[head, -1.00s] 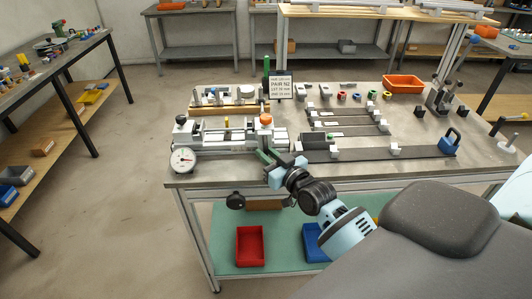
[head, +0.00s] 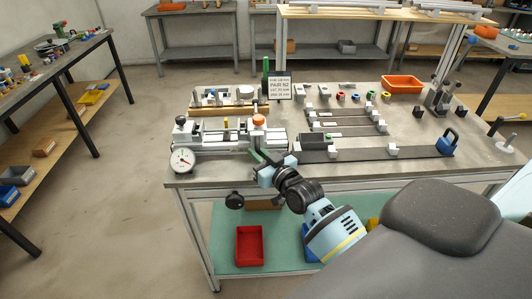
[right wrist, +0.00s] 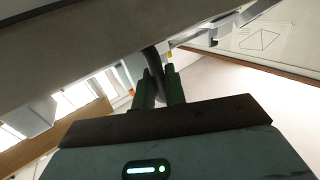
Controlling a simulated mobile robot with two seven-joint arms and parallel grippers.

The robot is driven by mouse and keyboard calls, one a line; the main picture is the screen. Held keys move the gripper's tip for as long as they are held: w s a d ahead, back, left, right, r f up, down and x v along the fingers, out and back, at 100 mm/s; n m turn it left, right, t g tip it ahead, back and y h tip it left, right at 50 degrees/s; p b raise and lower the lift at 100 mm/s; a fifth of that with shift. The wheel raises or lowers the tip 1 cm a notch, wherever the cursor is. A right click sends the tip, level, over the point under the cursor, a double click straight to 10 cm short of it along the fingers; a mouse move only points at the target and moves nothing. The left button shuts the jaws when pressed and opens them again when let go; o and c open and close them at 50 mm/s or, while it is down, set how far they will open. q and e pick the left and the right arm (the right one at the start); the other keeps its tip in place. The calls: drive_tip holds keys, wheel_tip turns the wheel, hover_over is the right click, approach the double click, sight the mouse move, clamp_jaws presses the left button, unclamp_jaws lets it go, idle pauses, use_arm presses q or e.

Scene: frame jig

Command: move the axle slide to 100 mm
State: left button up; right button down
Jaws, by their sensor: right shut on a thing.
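The frame jig (head: 210,147) lies along the bench's left front, with a round white dial (head: 182,160) at its left end. What looks like the axle slide (head: 259,121), a block with an orange knob, stands near the jig's right end. My right gripper (head: 256,158) is at the jig's front edge, just below the orange knob. In the right wrist view its green fingers (right wrist: 160,90) are closed around a dark bar-like handle (right wrist: 153,62), apparently the slide's. The scale reading is too small to tell. My left gripper is out of view.
A sign reading PAIR N2 (head: 280,88) stands behind the jig. Dark bars with white blocks (head: 375,153) lie to the right, and an orange bin (head: 402,84) is at the back. A red bin (head: 249,246) sits on the shelf below.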

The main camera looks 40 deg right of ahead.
drive_tip(key=shift+w+a+r, duration=0.1)
drive_tip(key=shift+w+a, duration=0.6)
drive_tip(key=shift+a, duration=0.35)
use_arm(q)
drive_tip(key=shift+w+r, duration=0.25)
use_arm(e)
drive_tip(key=c, duration=1.8)
unclamp_jaws()
drive_tip(key=shift+a, duration=0.1)
drive_tip(key=shift+s+f, duration=0.2)
drive_tip(key=shift+s, duration=0.3)
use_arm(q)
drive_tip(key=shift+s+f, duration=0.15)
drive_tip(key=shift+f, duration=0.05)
use_arm(e)
drive_tip(key=s, duration=0.6)
drive_tip(key=shift+s, duration=0.4)
drive_tip(key=shift+d+r, duration=0.1)
drive_tip(key=shift+d, duration=0.1)
